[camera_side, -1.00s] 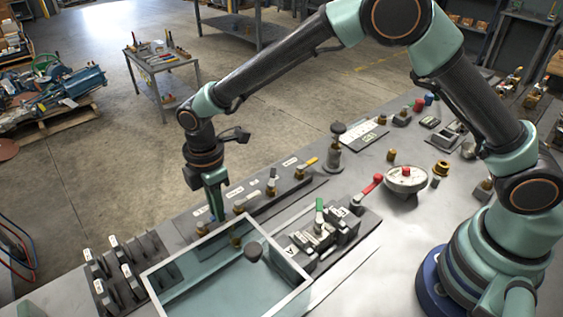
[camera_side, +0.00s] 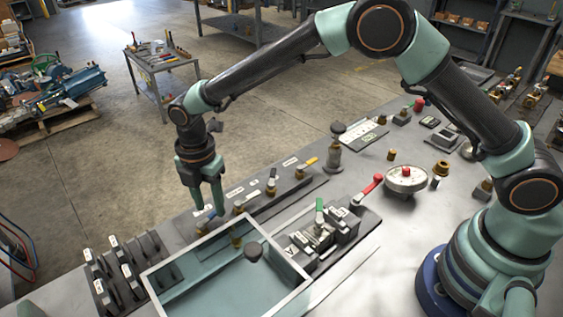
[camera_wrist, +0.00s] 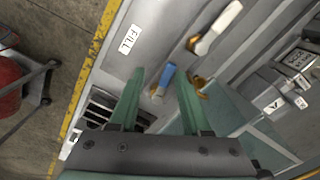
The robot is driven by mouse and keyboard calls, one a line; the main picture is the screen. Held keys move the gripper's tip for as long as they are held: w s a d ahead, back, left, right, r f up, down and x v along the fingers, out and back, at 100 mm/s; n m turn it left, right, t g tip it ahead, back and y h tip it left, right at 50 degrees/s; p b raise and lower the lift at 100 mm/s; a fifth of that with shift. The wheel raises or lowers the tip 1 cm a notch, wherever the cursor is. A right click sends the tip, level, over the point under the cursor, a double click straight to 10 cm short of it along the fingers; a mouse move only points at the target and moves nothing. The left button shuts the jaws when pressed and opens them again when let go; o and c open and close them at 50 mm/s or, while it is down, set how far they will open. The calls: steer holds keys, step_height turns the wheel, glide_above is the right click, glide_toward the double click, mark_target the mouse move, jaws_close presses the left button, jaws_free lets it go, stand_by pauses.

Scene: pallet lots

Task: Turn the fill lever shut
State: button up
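The fill lever (camera_wrist: 166,77) is a small blue handle on a brass valve, beside a white FILL label (camera_wrist: 130,38) in the wrist view. In the side view it sits low at the left end of the valve row, partly hidden by my gripper (camera_side: 209,208). My gripper is open, with its green fingers pointing down over the lever. In the wrist view the blue handle shows between the two fingers (camera_wrist: 160,75). I cannot tell whether either finger touches it.
A white-handled valve (camera_wrist: 215,28) is the neighbouring one in the row; a yellow-handled valve (camera_side: 307,164) is farther along. An open glass-sided tank (camera_side: 292,300) stands close in front. A rack of dark plates (camera_side: 112,290) lies left. A yellow-marked bench edge (camera_wrist: 98,45) borders the floor.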

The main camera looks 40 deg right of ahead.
steer(key=n, duration=0.1)
steer(key=w+n, duration=0.1)
steer(key=n, duration=0.1)
steer(key=shift+a, duration=0.4)
step_height(320, 180, up, 13)
steer(key=s+d+r+m+t, duration=0.1)
steer(key=s+d+r+m, duration=0.1)
steer(key=d+m, duration=0.4)
steer(key=s+d+r+m+t, duration=0.1)
steer(key=s+d+r+m, duration=0.2)
steer(key=m, duration=0.9)
steer(key=s+d+r+m+t, duration=0.1)
steer(key=s+d+r+m, duration=0.1)
steer(key=d+r+m, duration=0.3)
steer(key=shift+s+d+r+m+t+y, duration=0.35)
steer(key=shift+d+m, duration=1.65)
steer(key=shift+d, duration=0.8)
steer(key=shift+w+f, duration=0.1)
